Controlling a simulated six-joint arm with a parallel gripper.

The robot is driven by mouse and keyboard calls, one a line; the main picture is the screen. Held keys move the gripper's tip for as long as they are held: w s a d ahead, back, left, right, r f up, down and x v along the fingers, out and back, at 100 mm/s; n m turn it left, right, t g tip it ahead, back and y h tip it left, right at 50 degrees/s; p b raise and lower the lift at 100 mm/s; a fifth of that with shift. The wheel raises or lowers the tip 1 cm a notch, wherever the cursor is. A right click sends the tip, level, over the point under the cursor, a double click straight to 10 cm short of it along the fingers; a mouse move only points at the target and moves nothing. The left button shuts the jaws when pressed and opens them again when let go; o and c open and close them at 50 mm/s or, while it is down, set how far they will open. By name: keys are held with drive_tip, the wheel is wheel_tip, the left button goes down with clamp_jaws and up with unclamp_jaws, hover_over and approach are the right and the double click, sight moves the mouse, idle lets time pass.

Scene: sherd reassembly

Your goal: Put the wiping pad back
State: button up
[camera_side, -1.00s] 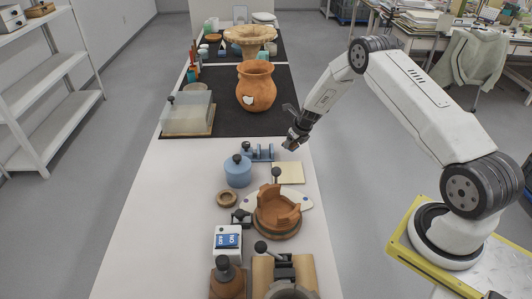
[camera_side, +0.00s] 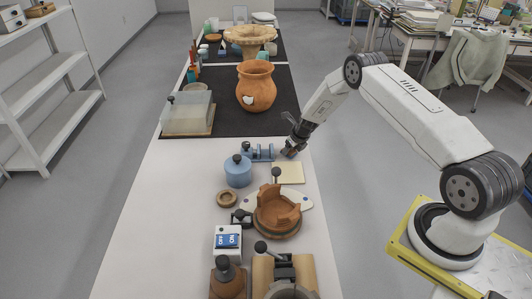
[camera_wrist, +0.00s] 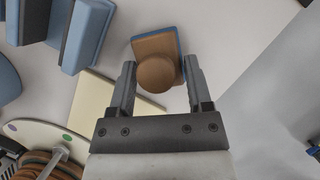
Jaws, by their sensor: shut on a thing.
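The wiping pad (camera_wrist: 152,45) is a tan block with a blue edge and a round brown knob (camera_wrist: 156,74). My gripper (camera_wrist: 158,73) has one finger on each side of the knob and is shut on it. In the side view my gripper (camera_side: 291,149) is low near the table's right edge, right of a blue slotted stand (camera_side: 258,152) and just behind a cream square sheet (camera_side: 288,173). The pad is small and dark there, and I cannot tell whether it touches the table.
A blue lidded jar (camera_side: 238,171) and a wooden ring (camera_side: 227,199) stand to the left. A partly built clay vessel (camera_side: 277,211) is in front. A dark mat (camera_side: 225,115) lies behind with an orange pot (camera_side: 256,86). White table (camera_side: 160,220) is free at left.

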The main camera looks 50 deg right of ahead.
drive_tip(key=shift+f, duration=0.15)
drive_tip(key=o, duration=1.2)
drive_tip(key=shift+o, duration=0.2)
drive_tip(key=v, duration=1.2)
